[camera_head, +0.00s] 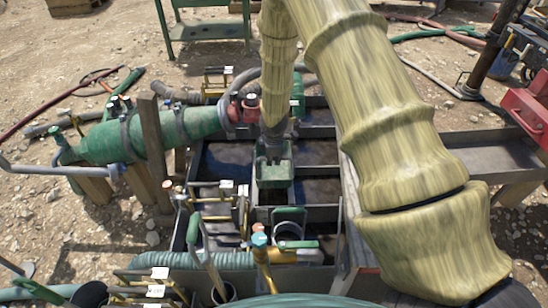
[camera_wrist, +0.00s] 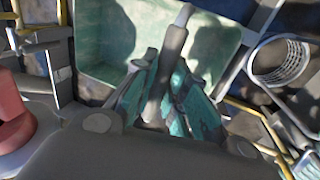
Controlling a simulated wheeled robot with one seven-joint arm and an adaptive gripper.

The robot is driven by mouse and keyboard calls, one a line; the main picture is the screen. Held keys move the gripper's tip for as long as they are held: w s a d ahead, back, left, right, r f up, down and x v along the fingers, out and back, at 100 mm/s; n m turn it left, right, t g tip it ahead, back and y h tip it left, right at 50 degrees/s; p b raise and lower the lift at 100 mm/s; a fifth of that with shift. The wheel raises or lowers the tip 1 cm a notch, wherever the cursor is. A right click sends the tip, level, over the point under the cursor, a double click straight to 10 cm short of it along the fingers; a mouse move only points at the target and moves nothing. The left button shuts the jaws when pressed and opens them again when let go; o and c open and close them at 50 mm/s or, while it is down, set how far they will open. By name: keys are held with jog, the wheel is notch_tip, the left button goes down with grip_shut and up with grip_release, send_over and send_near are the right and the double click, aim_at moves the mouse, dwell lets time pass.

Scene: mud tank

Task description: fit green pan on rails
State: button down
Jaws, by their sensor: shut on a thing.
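The green pan (camera_head: 274,184) is a small box-like pan with an open top, in the middle of the mud tank (camera_head: 330,200). It fills the upper middle of the wrist view (camera_wrist: 112,38), with mottled green inner walls. My gripper (camera_head: 273,155) points down over the pan's far part. In the wrist view, my gripper's fingers (camera_wrist: 165,75) close around a grey bar (camera_wrist: 170,62) that runs across the pan's opening. The pan's underside is hidden, and I cannot tell whether it touches the rails. I cannot pick out the rails clearly among the tank's metal edges.
Yellow-handled valves and pipes (camera_head: 240,215) crowd the tank's left and near side. A large green pipe (camera_head: 150,138) lies left. A coiled hose ring (camera_wrist: 285,62) sits right in the wrist view. Dark compartments (camera_head: 225,160) flank the pan.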

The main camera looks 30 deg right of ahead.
jog(key=shift+f, duration=0.8)
dwell(0.8)
jog(key=c, duration=1.4)
grip_release()
jog(key=shift+o, duration=0.2)
jog(key=v, duration=1.2)
